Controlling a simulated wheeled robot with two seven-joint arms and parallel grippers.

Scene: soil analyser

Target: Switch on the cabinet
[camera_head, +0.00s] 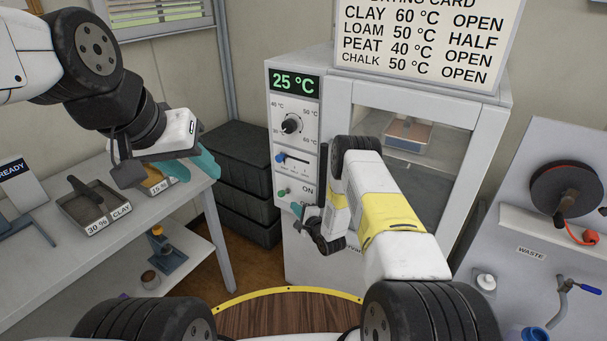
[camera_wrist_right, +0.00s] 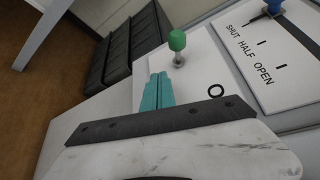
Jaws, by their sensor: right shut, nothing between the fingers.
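The cabinet (camera_head: 305,255) stands in the middle of the head view, its display (camera_head: 294,83) reading 25 °C. Below are a dial (camera_head: 291,125), a blue slider knob (camera_head: 281,157) and a green knob (camera_head: 281,193) beside the word ON. In the right wrist view the green knob (camera_wrist_right: 177,40) sits on a short stem. My right gripper (camera_head: 297,209) is shut and empty, just below and right of the green knob; its teal fingertips (camera_wrist_right: 158,77) look close to the knob but apart from it. My left gripper (camera_head: 192,168) is over the left table, its finger gap unclear.
The left table (camera_head: 25,270) holds labelled trays, one marked CLAY (camera_head: 95,208). Black crates (camera_head: 240,165) are stacked between table and cabinet. A tray (camera_head: 408,133) shows behind the cabinet's window. A settings card (camera_head: 430,40) stands on top. A waste station (camera_head: 530,225) is at right.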

